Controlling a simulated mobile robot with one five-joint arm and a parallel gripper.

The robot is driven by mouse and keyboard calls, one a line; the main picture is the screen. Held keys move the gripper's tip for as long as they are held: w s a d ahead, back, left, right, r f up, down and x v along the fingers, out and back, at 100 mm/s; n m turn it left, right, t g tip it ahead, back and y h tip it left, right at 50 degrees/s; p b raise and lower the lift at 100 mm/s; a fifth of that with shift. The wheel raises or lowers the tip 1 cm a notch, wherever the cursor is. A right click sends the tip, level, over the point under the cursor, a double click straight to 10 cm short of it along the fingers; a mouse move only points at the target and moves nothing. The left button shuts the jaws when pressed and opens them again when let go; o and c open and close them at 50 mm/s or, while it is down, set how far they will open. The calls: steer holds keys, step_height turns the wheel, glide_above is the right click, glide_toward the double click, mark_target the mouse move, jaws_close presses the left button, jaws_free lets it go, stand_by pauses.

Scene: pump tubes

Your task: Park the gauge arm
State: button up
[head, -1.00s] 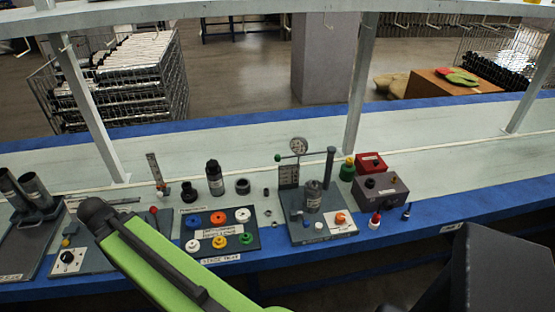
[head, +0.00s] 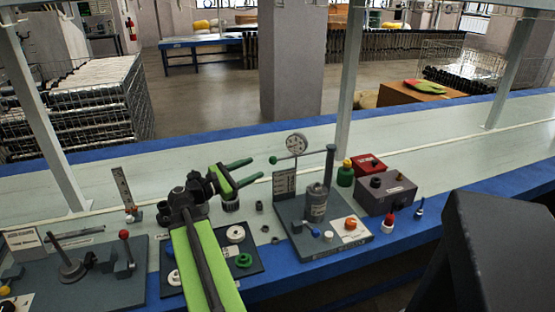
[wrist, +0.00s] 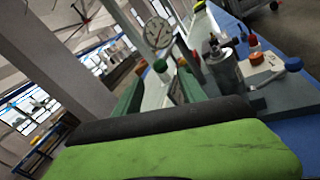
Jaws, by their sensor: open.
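The gauge arm (head: 305,154) is a thin rod running left from a dark upright post (head: 330,170) on a grey base plate (head: 345,246). It carries a round white dial (head: 296,144) and has a green knob (head: 273,160) at its left end. My gripper (head: 251,168) is open and empty, its two green fingers pointing right toward the knob, which looks just beyond the tips in the head view. In the wrist view the green knob (wrist: 160,66) shows between the fingertips, with the dial (wrist: 158,33) above it. A metal cylinder (head: 316,204) stands on the plate.
A purple-grey box (head: 387,195), a red box (head: 370,163) and a green bottle (head: 345,175) stand right of the plate. A dark tray with coloured rings (head: 255,257) lies below my arm. The bench behind the gauge is clear.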

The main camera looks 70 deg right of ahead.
steer(key=x, duration=1.2)
steer(key=shift+d, duration=0.3)
steer(key=shift+s, duration=0.1)
jaws_close()
stand_by(0.6)
